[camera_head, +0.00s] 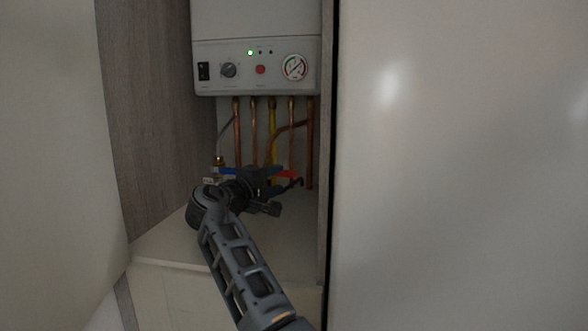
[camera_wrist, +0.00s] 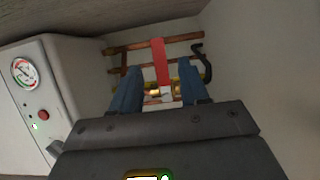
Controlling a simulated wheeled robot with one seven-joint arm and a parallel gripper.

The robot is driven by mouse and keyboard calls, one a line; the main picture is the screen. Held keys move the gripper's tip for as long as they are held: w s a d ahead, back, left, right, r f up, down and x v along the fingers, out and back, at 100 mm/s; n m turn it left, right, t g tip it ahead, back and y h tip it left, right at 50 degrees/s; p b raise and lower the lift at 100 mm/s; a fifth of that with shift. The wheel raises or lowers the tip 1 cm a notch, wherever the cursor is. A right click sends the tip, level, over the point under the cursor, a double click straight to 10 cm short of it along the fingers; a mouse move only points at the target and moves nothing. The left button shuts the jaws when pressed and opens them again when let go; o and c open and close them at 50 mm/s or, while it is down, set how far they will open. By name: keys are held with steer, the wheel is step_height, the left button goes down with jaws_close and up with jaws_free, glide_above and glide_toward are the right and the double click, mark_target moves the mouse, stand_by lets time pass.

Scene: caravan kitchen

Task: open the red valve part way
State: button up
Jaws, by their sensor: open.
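The red valve handle (camera_wrist: 160,62) is a flat red lever on brass fittings among the copper pipes. In the wrist view it lies just beyond and between the two blue fingers of my gripper (camera_wrist: 160,92). The fingers stand apart on either side of the handle's line, and I see no clear contact. My gripper and wrist hide most of the valve body there.
A white boiler (camera_head: 256,62) with a gauge, knob and red button hangs above the pipes (camera_head: 237,130). A blue lever (camera_head: 227,171) sits left of my gripper. A black hook-shaped part (camera_wrist: 204,62) is right of the fingers. Pale panels flank the narrow recess.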

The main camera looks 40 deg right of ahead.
mark_target(287, 174)
steer(key=x, duration=0.8)
steer(key=shift+w, duration=0.1)
steer(key=shift+c, duration=0.2)
jaws_close()
stand_by(0.3)
